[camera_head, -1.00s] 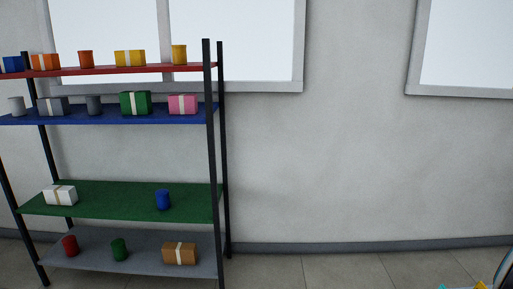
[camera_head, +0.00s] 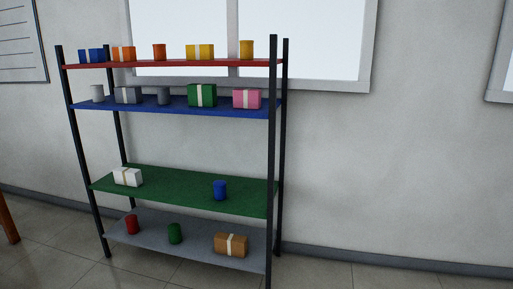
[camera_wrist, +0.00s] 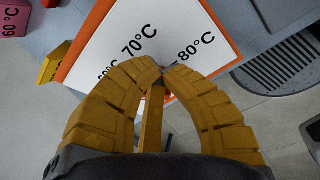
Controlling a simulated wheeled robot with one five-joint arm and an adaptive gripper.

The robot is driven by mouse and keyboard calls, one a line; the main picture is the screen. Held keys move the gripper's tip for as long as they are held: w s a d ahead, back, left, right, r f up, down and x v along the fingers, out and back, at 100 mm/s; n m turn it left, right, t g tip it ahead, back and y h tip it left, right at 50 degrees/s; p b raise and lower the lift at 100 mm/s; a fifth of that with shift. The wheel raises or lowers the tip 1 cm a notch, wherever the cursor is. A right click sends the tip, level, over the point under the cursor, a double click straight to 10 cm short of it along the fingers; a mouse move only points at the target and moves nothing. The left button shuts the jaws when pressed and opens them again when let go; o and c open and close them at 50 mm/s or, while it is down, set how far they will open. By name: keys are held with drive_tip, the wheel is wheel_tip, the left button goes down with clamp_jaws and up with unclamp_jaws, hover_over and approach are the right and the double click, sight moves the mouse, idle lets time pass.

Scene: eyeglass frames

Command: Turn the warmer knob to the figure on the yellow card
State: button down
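In the wrist view, my gripper (camera_wrist: 168,70) has two thick yellow fingers that bow outward, with their tips close together. I see nothing clearly held between them. The tips are over the lower edge of a white dial plate (camera_wrist: 185,22) with an orange border. The figures 70°C and 80°C are readable on it, and another is partly covered by a finger. The head view shows neither warmer nor gripper.
In the wrist view, a pink block (camera_wrist: 12,20) marked 60°C is at the top left, and a dark grooved grate (camera_wrist: 290,65) lies at the right on a grey surface. In the head view, a shelf rack (camera_head: 274,160) with boxes and cans stands against the wall. Floor shows below.

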drive_tip(key=shift+s+d+r, duration=0.1)
drive_tip(key=shift+s, duration=0.25)
idle(0.3)
drive_tip(key=a+p+v, duration=0.1)
drive_tip(key=p+v, duration=0.2)
drive_tip(key=v, duration=0.3)
drive_tip(key=shift+w, duration=0.55)
